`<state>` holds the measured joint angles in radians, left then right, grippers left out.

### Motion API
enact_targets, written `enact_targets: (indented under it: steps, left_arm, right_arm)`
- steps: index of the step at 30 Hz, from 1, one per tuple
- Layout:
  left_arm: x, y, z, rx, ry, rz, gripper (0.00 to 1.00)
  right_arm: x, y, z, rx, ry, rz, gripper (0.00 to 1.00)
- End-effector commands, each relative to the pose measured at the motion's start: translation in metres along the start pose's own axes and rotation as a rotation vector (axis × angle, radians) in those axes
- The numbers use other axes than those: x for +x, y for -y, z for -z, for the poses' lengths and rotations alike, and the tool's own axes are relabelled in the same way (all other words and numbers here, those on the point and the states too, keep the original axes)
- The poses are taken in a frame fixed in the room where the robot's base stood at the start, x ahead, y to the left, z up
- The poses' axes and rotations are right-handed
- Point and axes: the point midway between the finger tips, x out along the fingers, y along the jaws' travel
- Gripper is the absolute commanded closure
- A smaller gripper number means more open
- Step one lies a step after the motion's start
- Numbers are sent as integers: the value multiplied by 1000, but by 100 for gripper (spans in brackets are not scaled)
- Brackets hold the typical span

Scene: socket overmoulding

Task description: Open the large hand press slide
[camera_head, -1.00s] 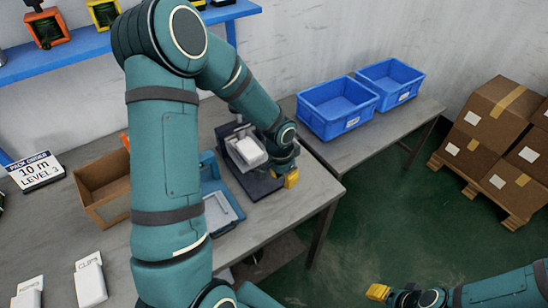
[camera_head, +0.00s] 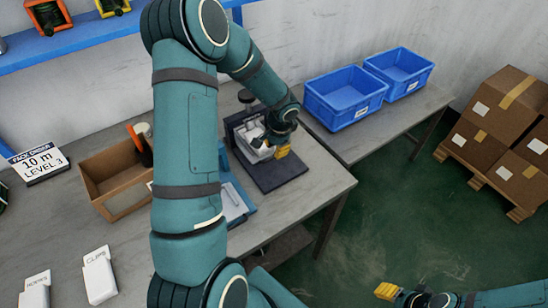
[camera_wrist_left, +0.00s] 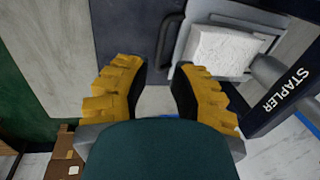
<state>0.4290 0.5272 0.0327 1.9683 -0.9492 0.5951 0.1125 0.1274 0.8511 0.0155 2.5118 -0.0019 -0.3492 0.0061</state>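The large hand press stands near the table's right end, with a dark base plate (camera_head: 283,176) and an upright frame behind. Its light grey slide (camera_head: 252,142) is partly hidden by my left arm and gripper. In the left wrist view the slide (camera_wrist_left: 189,38) carries a white block (camera_wrist_left: 222,52) and has a dark bar handle (camera_wrist_left: 169,42) on its near side. My left gripper (camera_head: 283,152) is over the base plate. In the left wrist view its yellow fingers (camera_wrist_left: 155,72) are apart, with the handle's end between the tips. My right gripper (camera_head: 386,291) is low at right, away from the table.
A dark frame lettered STAPLER (camera_wrist_left: 290,92) is right of the slide in the wrist view. A blue device (camera_head: 236,202) and a cardboard box (camera_head: 112,188) stand to the left. Blue bins (camera_head: 345,100) are on the adjoining table. Stacked cartons (camera_head: 490,135) are far right.

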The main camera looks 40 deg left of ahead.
Motion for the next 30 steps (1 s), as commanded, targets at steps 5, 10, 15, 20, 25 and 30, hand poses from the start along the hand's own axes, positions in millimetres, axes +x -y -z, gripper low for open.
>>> enact_targets:
  steps: [5, 10, 15, 20, 25, 30]
  left_arm:
    - [32, 0, 0, -1, 1, -1, 77]
    - [48, 0, 0, -1, 1, 0, 77]
    - [53, 0, 0, 0, -1, 0, 77]
    - [52, 0, 0, -1, -1, 0, 77]
    - [52, 0, 0, -1, 0, 0, 100]
    - [52, 0, 0, -1, 0, 0, 100]
  right_arm:
    - [7, -3, -1, -1, 2, 0, 53]
    - [10, -4, -1, -2, 0, 0, 53]
    - [10, -4, 0, -2, -1, 0, 53]
    - [10, -4, 0, -2, -1, 0, 53]
    - [10, -4, 0, -2, -1, 0, 53]
    - [10, -4, 0, -2, -1, 0, 53]
